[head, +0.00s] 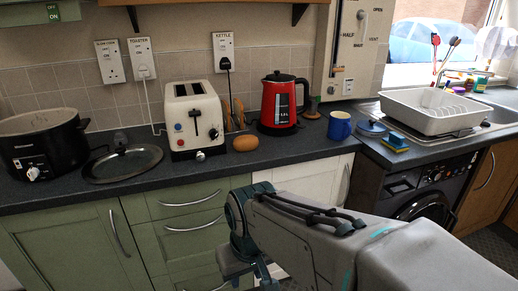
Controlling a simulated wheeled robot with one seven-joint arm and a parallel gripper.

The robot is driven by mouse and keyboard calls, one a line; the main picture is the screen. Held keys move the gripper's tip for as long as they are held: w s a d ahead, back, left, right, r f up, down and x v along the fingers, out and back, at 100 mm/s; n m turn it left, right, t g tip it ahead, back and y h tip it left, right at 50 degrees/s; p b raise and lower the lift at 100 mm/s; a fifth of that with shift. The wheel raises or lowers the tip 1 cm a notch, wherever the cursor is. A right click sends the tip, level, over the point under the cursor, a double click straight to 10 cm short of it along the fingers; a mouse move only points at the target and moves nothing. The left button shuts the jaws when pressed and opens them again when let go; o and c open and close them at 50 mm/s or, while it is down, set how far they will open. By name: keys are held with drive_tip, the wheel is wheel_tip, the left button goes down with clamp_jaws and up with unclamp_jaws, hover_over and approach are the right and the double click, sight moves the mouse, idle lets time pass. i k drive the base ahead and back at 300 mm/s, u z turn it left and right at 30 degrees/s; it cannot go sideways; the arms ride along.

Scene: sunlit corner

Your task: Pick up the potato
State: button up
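The potato (245,143) is a small brown oval lying on the dark countertop (270,154). It is just right of the white toaster (195,120) and in front of the red kettle. My arm reaches in from the lower right, with its wrist below the counter's front edge, in front of the cabinets. My gripper is apart from the potato; its fingers are mostly hidden behind the arm or below the frame, so I cannot see whether they are open or shut.
The red kettle (278,100) stands behind and right of the potato. A slow cooker (40,142) and its glass lid (122,163) are at the left. A blue mug (340,126), sponges (396,141) and a white dish rack (432,112) are at the right. Counter between potato and mug is clear.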

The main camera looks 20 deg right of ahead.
sight(244, 144)
drive_tip(key=z, duration=0.05)
drive_tip(key=i, duration=0.95)
drive_tip(key=z, duration=0.25)
drive_tip(key=k, duration=1.05)
drive_tip(key=z, duration=0.6)
drive_tip(key=i, duration=1.3)
drive_tip(key=u, duration=0.15)
